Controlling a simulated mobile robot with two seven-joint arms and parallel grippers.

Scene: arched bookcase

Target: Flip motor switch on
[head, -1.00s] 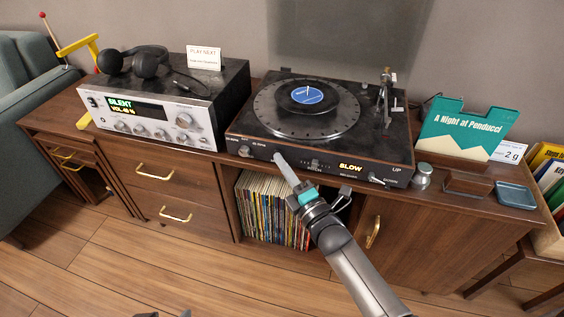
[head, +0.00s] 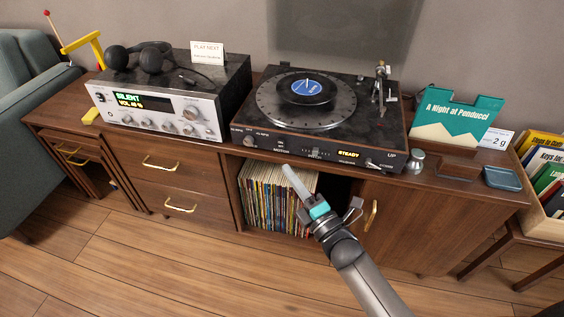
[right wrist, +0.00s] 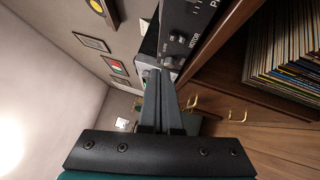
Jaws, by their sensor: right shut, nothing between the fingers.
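The turntable (head: 330,140) stands on the cabinet with a record on its platter (head: 306,98). The motor switch (head: 281,144) is a small control above the MOTOR label on its front panel; its exact position is too small to tell. My right gripper (head: 288,170) is shut and empty, just below and in front of the panel, apart from the switch in the head view. In the right wrist view the shut fingers (right wrist: 161,75) point along the panel, with the MOTOR label (right wrist: 177,38) near their tips. My left gripper is not in view.
The silver receiver (head: 160,108) with headphones (head: 140,58) stands left of the turntable. A metal cylinder (head: 415,163), a green record sleeve (head: 455,120) and a blue tray (head: 501,178) are to its right. The floor in front is clear.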

